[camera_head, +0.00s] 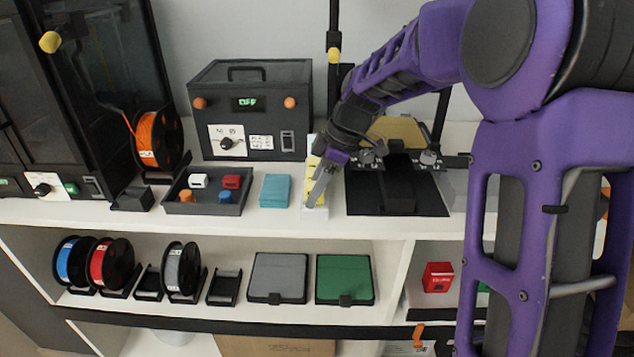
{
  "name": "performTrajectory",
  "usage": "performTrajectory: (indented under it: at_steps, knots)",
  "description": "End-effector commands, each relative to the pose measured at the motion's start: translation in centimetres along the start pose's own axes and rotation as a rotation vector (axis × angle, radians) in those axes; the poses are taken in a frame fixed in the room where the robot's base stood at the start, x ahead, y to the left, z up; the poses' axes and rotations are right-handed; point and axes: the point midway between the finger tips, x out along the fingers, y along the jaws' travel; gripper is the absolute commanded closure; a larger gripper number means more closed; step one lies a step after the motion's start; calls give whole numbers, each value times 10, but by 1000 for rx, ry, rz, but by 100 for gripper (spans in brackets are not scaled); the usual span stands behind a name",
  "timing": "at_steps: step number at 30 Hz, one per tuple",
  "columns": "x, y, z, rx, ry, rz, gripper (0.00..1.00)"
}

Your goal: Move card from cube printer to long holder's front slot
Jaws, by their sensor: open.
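My gripper (317,198) is open and reaches down at the middle of the upper shelf. It is at a stack of yellow and white pieces (311,178) above a small white base (314,214), and partly covers them. I cannot tell whether it touches them or whether one is the card. A dark open-frame printer with a black bed (425,196) stands to the right, partly behind my arm. A large dark enclosed printer (60,120) stands at the left. I cannot tell which is the cube printer. The long holder and its front slot are not clearly identifiable.
A black box with an "OFF" display (250,118) stands behind a dark tray (195,208) of small coloured blocks. A teal block (275,191) lies near my gripper. An orange spool (155,139) is at left. The lower shelf holds spools, a grey panel (278,276) and a green panel (343,277).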

Motion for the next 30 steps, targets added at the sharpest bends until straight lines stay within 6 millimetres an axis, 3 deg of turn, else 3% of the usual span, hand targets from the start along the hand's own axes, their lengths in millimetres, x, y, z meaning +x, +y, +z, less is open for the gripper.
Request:
performTrajectory:
  at_steps: [5, 8, 21, 30]
  knots:
    - [-17, 1, -1, 0, 0, 4, 50]
    - [-37, 1, 0, 1, 0, 5, 50]
    - [-141, 1, -1, 0, 0, 5, 50]
    - [-173, 0, 0, 0, 0, 1, 50]
